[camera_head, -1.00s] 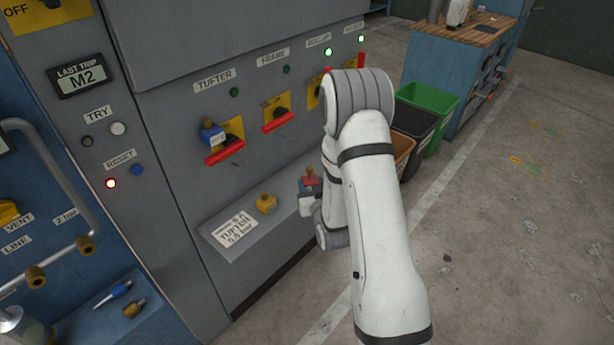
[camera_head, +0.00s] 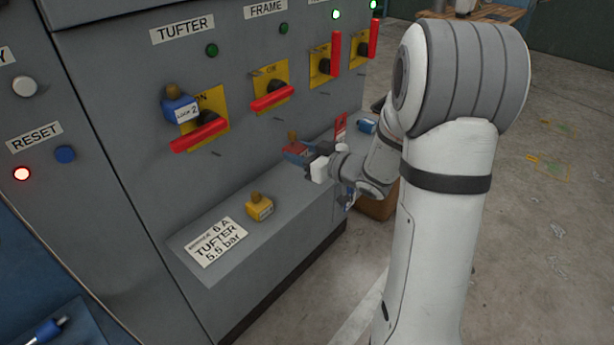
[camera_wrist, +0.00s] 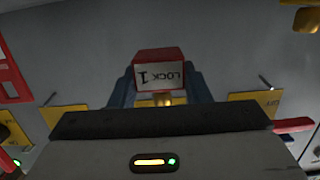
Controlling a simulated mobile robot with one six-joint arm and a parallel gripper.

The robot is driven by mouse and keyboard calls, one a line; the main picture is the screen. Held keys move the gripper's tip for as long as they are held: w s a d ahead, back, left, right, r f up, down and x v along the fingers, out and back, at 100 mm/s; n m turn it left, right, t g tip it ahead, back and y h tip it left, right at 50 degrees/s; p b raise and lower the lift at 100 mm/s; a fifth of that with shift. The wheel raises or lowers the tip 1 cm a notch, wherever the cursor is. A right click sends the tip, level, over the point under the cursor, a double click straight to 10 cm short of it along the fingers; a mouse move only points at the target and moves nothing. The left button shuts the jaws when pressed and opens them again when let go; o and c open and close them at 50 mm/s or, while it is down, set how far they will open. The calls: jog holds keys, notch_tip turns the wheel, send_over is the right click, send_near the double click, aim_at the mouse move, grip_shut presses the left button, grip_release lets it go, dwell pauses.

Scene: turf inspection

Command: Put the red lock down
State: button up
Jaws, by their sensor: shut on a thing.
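The red lock (camera_wrist: 160,56), with a white label reading LOCK 1, sits between the blue fingers of my gripper (camera_wrist: 158,92) in the wrist view. My gripper (camera_head: 303,157) is shut on it. In the head view the red lock (camera_head: 295,148) is held near the cabinet front, by the grey sloping ledge (camera_head: 297,193). I cannot tell whether it touches the ledge. Its lower part is partly hidden by the fingers.
A yellow lock (camera_head: 260,208) and a TUFTER card (camera_head: 216,241) lie on the ledge. A blue lock (camera_head: 181,106) hangs at the TUFTER switch. A red tag (camera_head: 340,128) and another blue lock (camera_head: 366,126) are right of my gripper. Ledge between yellow lock and gripper is bare.

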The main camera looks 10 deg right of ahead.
aim_at(303, 181)
jog(key=shift+w+d+f+b, duration=0.15)
jog(key=shift+f+b, duration=0.3)
jog(key=shift+f, duration=1.2)
jog(key=shift+s+d+f+b, duration=0.1)
jog(key=shift+f+b, duration=0.35)
jog(key=shift+f, duration=1.2)
jog(key=shift+f, duration=0.1)
jog(key=shift+f, duration=0.15)
jog(key=o, duration=1)
